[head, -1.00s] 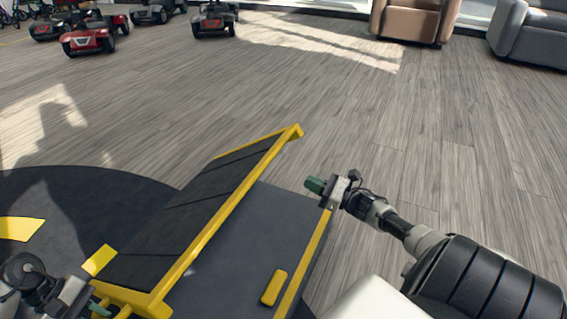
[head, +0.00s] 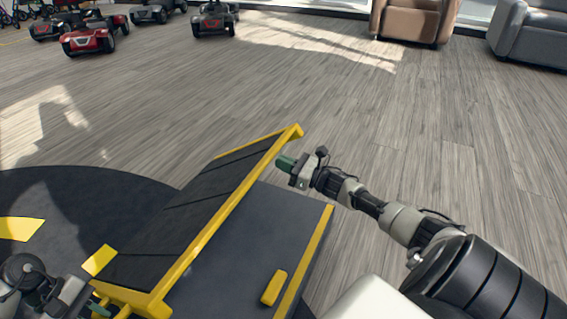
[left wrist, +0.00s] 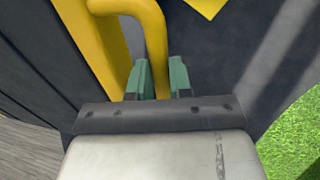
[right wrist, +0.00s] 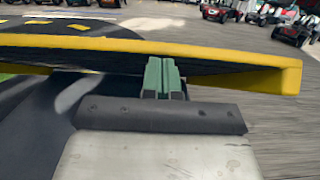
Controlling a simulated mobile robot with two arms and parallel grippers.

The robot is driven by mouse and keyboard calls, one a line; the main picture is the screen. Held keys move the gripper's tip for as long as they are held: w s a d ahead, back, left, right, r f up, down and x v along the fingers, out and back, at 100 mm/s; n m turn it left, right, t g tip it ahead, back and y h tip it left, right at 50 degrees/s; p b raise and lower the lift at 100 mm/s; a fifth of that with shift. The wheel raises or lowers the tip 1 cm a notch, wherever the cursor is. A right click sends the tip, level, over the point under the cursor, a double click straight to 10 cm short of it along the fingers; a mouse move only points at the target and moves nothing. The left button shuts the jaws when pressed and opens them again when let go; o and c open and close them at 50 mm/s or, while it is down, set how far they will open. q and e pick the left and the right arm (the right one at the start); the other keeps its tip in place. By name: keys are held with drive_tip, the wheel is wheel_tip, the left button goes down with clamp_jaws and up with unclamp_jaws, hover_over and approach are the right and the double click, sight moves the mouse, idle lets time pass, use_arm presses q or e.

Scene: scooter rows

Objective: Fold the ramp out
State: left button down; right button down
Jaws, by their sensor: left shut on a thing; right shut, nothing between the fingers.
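The ramp (head: 190,215) is a black panel with yellow edges. It stands tilted up over a dark platform (head: 265,225) in the head view. My left gripper (head: 98,306) is at the near lower corner of the ramp, partly cut off by the frame. In the left wrist view its green fingers (left wrist: 160,80) are shut on a bent yellow handle (left wrist: 150,22). My right gripper (head: 286,163) is shut and empty, close to the ramp's right yellow edge near its far end. In the right wrist view the yellow edge (right wrist: 110,44) spans just ahead of the fingertips (right wrist: 163,75); contact is unclear.
A yellow block (head: 274,288) and a yellow edge strip (head: 305,262) are on the platform's right side. Wooden floor (head: 400,130) lies clear beyond. Scooters (head: 88,40) stand at the back left, armchairs (head: 412,20) at the back right.

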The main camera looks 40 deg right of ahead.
use_arm(q)
drive_tip(key=shift+w+r, duration=0.1)
drive_tip(key=shift+w, duration=0.05)
drive_tip(key=shift+s+f, duration=0.2)
drive_tip(key=shift+f, duration=0.05)
drive_tip(key=c, duration=1.1)
unclamp_jaws()
drive_tip(key=shift+f, duration=0.1)
drive_tip(key=shift+o, duration=0.3)
use_arm(e)
drive_tip(key=r, duration=0.1)
drive_tip(key=w+r, duration=0.1)
drive_tip(key=shift+w+a+r, duration=0.3)
